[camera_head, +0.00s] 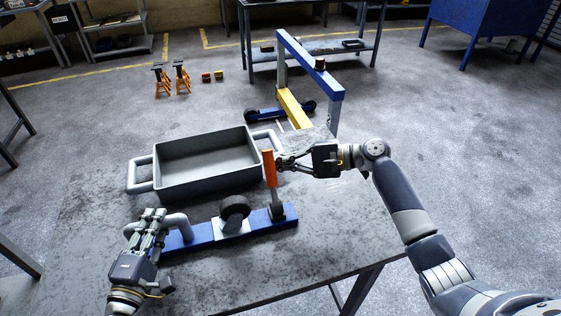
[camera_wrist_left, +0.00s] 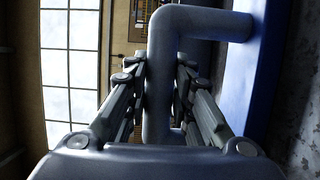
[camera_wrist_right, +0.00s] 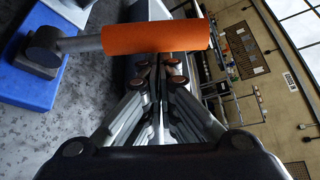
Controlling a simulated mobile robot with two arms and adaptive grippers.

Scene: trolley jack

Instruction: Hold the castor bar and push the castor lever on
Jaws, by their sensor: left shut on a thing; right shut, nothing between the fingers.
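The blue castor bar (camera_head: 200,236) lies on the table, with a dark castor wheel (camera_head: 235,208) near its middle and a grey bent handle (camera_head: 177,222) at its left end. My left gripper (camera_head: 150,222) is shut on that handle, which passes between the fingers in the left wrist view (camera_wrist_left: 160,90). The castor lever stands upright at the bar's right end, with an orange grip (camera_head: 269,168). My right gripper (camera_head: 281,162) is shut and empty just right of the grip. In the right wrist view the orange grip (camera_wrist_right: 155,37) lies across, just beyond the fingertips (camera_wrist_right: 160,65); contact is unclear.
A grey tray (camera_head: 195,185) with side handles stands on the table behind the bar. A blue and yellow jack frame (camera_head: 310,65) stands on the floor beyond. The table's front right (camera_head: 320,250) is clear.

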